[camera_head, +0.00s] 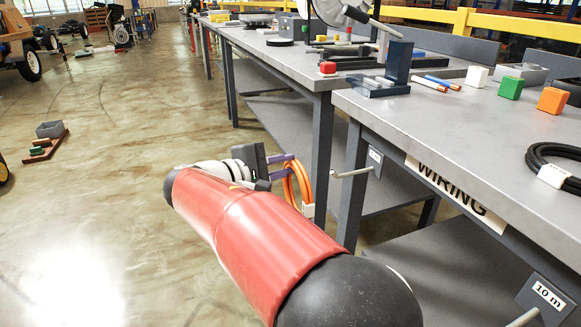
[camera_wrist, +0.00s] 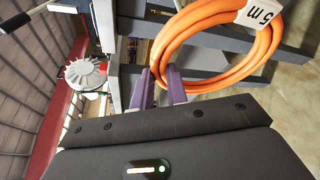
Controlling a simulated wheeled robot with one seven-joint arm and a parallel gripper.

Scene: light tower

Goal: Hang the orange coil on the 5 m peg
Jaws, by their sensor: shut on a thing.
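The orange coil (camera_head: 307,182) hangs from my gripper (camera_head: 289,160), beside the front of the workbench and below its top. In the wrist view the purple fingers (camera_wrist: 162,85) are closed on the left side of the coil (camera_wrist: 180,32), and its white tag (camera_wrist: 259,13) reads 5 m. A bare metal peg (camera_head: 349,174) sticks out from the bench front with a small plate (camera_head: 375,157) at its base; the plate's text is too small to read. The peg's tip is a short way right of the coil, apart from it in the picture.
A second peg (camera_head: 524,318) with a plate marked 10 m (camera_head: 548,293) is nearer me at lower right. A WIRING sign (camera_head: 452,186) is on the bench edge. A black coil (camera_head: 552,158) and several blocks lie on the bench top (camera_head: 440,120). The floor at left is mostly clear.

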